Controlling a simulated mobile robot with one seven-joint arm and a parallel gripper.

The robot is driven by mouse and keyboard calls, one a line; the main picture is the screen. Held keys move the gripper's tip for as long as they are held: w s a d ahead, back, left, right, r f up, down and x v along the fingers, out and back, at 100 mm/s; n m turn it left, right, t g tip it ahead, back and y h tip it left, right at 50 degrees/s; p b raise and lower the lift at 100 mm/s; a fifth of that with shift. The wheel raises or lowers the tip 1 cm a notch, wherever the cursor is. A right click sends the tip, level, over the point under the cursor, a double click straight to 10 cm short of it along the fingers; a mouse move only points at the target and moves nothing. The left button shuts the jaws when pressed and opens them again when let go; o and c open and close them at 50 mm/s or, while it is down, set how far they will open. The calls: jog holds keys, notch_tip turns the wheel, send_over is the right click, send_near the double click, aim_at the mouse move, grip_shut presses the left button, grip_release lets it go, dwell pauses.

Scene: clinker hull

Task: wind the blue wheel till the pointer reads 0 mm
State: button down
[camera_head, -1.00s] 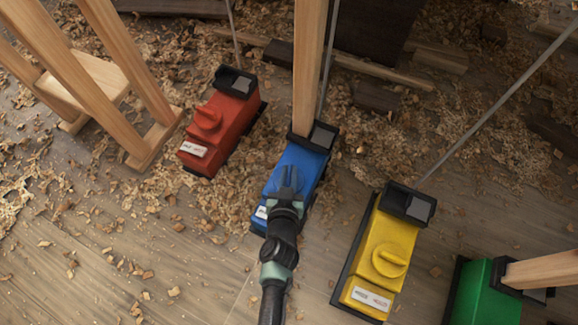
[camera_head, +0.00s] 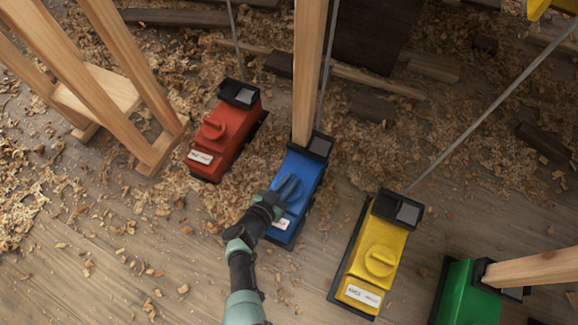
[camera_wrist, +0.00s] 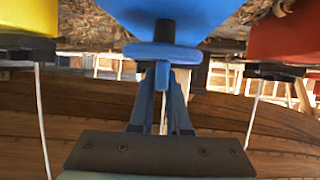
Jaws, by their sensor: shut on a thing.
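The blue box (camera_head: 301,166) stands at the middle in the head view, with a wooden post at its far end. My gripper (camera_head: 284,190) is over its top and covers most of the blue wheel. In the wrist view the blue wheel (camera_wrist: 150,50) is a flat disc with a grip bar, and my gripper (camera_wrist: 161,88) is shut on that bar from both sides. A small white label shows at the box's near end, partly behind my gripper. I cannot read a pointer or a mm scale.
A red box (camera_head: 224,145) stands to the left, a yellow box (camera_head: 375,240) to the right, and a green box (camera_head: 468,295) at the lower right. A wooden trestle (camera_head: 90,95) is at upper left. Shavings cover the floor; thin rods rise behind the boxes.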

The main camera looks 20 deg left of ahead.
jog(key=shift+a+f+m+g+h+b, duration=0.1)
jog(key=shift+m+g+h+b, duration=0.2)
jog(key=shift+m+h+b, duration=0.6)
jog(key=shift+m+h, duration=0.7)
jog(key=shift+h, duration=0.2)
jog(key=shift+g, duration=0.3)
jog(key=c, duration=0.9)
grip_release()
jog(key=shift+r, duration=0.2)
jog(key=p+v, duration=0.6)
jog(key=v, duration=0.6)
jog(key=shift+s+a, duration=0.25)
jog(key=shift+s, duration=0.05)
